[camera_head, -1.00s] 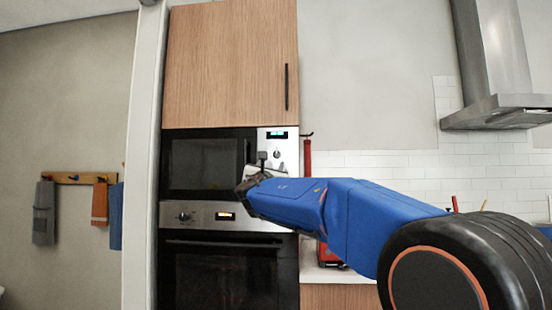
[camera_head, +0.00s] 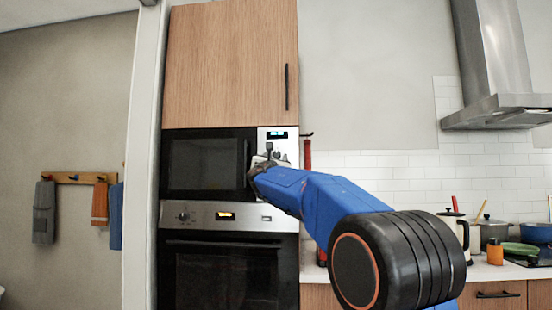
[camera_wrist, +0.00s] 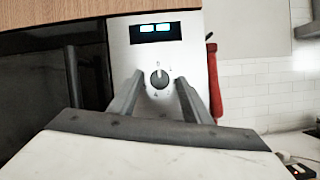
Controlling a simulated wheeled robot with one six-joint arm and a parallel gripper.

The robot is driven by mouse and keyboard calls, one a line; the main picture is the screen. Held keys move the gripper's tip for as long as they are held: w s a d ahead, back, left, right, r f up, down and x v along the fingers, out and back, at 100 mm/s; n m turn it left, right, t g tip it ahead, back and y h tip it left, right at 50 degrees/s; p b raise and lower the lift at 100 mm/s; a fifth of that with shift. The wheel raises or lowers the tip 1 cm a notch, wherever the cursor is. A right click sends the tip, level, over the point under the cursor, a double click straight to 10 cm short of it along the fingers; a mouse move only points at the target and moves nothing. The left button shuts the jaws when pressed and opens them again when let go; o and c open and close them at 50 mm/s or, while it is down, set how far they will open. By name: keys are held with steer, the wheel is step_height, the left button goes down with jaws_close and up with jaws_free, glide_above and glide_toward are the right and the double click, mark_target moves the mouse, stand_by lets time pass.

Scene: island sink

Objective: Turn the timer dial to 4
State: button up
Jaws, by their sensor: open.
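The timer dial (camera_wrist: 158,79) is a round dark knob on the silver control panel (camera_wrist: 196,45) of the microwave. A light pointer line on it points roughly up. My gripper (camera_wrist: 160,80) is open, with one finger on each side of the dial in the wrist view. I cannot tell whether the fingers touch the dial. In the head view my gripper (camera_head: 268,153) is in front of the panel, below the lit display (camera_head: 277,134), and hides the dial.
The microwave's vertical handle (camera_wrist: 73,77) stands out just left of my gripper. A red object (camera_wrist: 214,80) hangs right of the panel. The oven (camera_head: 222,270) is below, and a wooden cabinet (camera_head: 228,65) above. Pots (camera_head: 493,231) stand on the counter at right.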

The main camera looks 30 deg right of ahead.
steer(key=c, duration=1)
steer(key=shift+c, duration=0.2)
steer(key=shift+m, duration=0.3)
